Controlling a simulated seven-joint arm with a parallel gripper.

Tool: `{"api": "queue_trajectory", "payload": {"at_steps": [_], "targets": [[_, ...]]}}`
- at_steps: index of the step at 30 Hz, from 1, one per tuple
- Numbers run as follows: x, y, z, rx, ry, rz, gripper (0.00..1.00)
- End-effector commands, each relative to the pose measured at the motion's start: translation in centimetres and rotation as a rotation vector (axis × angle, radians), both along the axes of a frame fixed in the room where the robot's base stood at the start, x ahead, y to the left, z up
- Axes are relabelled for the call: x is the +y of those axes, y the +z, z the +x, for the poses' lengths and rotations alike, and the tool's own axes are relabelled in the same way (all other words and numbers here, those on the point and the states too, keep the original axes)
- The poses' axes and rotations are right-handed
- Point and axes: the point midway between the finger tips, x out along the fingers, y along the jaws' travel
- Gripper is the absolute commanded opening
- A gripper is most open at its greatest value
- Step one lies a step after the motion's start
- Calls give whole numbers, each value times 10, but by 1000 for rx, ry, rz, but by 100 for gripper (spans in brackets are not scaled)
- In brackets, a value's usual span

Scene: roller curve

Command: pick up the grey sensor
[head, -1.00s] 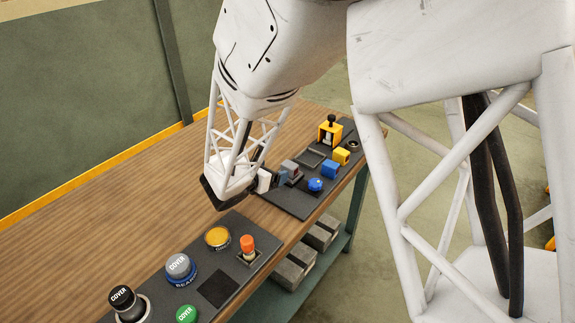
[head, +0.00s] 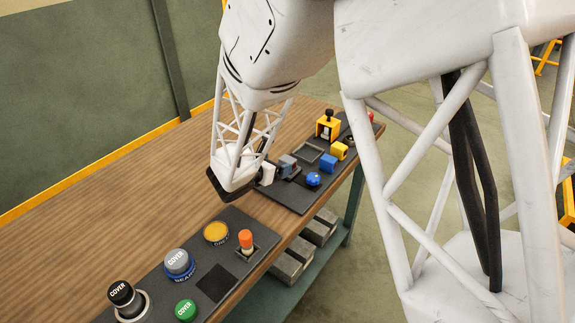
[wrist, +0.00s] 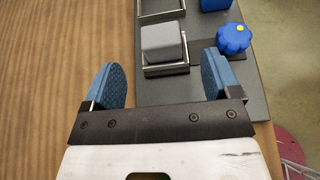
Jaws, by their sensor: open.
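The grey sensor (wrist: 163,40) is a rounded grey block in a square metal holder on the dark board, at the top middle of the wrist view. In the head view it is small and partly hidden (head: 289,159) beside my gripper (head: 279,171). My gripper, with blue pads (wrist: 160,70), is open and empty. In the wrist picture the sensor lies ahead, in line with the gap between the pads. I see no contact, and cannot tell the height difference.
A blue knob (wrist: 233,39) stands close to the right pad. An empty square holder (head: 307,153), a blue block (head: 328,163) and a yellow block (head: 339,150) share the board. A nearer board (head: 232,264) carries several buttons and an orange-topped switch (head: 246,240). The wooden tabletop (head: 110,205) is clear at left.

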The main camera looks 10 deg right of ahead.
Motion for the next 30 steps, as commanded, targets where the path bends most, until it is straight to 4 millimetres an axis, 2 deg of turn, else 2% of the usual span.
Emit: {"api": "queue_trajectory", "payload": {"at_steps": [8,21,30], "targets": [[-4,-2,4,0,-1,0,83],[-30,-17,30,0,-1,0,83],[-34,-19,34,-1,0,1,83]]}}
